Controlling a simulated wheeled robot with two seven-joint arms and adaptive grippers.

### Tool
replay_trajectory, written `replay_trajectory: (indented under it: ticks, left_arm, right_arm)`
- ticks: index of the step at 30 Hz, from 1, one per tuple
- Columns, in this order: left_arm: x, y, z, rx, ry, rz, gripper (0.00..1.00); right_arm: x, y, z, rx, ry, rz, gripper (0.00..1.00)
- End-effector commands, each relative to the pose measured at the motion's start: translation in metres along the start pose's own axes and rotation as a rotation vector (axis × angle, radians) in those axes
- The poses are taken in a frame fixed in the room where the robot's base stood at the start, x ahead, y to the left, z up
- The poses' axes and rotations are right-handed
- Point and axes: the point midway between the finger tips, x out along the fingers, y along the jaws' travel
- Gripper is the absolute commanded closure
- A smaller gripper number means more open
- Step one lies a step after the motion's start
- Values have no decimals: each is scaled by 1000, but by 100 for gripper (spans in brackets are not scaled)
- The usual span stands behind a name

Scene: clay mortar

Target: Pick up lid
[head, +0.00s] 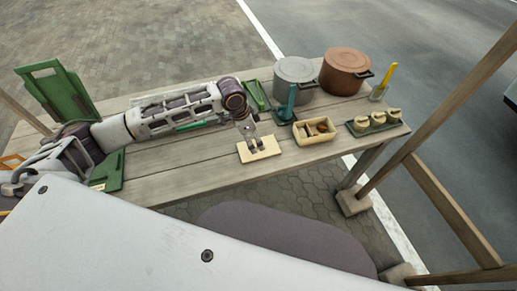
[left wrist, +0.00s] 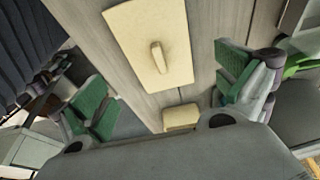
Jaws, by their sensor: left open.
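A flat cream rectangular lid (head: 268,153) lies on the wooden table, near its front edge. In the left wrist view the lid (left wrist: 130,32) shows a small raised bar handle (left wrist: 158,57) at its middle. My left gripper (head: 254,143) is above the lid, pointing down, and hides part of it. In the left wrist view its green-padded fingers (left wrist: 165,90) are wide apart, with nothing held between them. The lid's handle lies in line with the gap, a little beyond the fingertips. My right gripper is not in view.
Right of the lid is an open cream box (head: 314,138) with small things inside. Behind stand a grey pot (head: 294,70), a brown pot (head: 345,65) and a teal tool (head: 288,103). A green tray (head: 378,125) with cream pieces is at the right end.

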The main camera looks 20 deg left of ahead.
Motion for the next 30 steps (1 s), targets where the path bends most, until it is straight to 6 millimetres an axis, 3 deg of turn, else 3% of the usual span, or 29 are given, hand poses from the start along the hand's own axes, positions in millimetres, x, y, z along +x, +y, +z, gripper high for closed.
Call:
replay_trajectory:
  ticks: [6,19,30]
  left_arm:
    - [13,0,0,0,0,0,0]
    - [16,0,0,0,0,0,0]
    - [54,1,2,0,0,1,0]
  right_arm:
    - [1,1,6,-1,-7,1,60]
    - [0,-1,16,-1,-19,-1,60]
    - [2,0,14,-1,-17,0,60]
